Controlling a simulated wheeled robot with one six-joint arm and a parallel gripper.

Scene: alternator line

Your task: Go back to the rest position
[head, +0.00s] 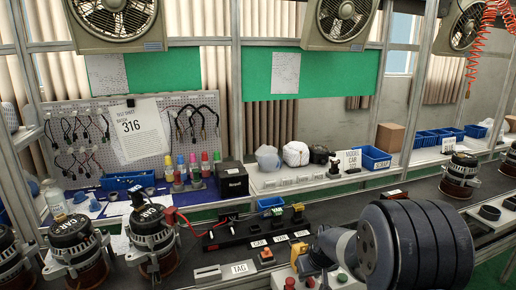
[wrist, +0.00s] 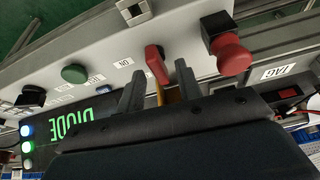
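My gripper (wrist: 159,70) shows in the wrist view with its two dark fingers apart. A red switch handle (wrist: 155,62) on a grey control panel (wrist: 95,65) appears between the fingertips, beside an ON label. Whether the fingers touch it cannot be told, but they are not closed together. In the head view my large dark arm covers the lower right, and the fingers cannot be made out there.
The panel also carries a red mushroom button (wrist: 230,52), a green button (wrist: 74,73) and a lit DIODE display (wrist: 75,117). In the head view, alternators (head: 152,238) stand at left and another (head: 460,175) at right. A black fixture (head: 260,232) lies between.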

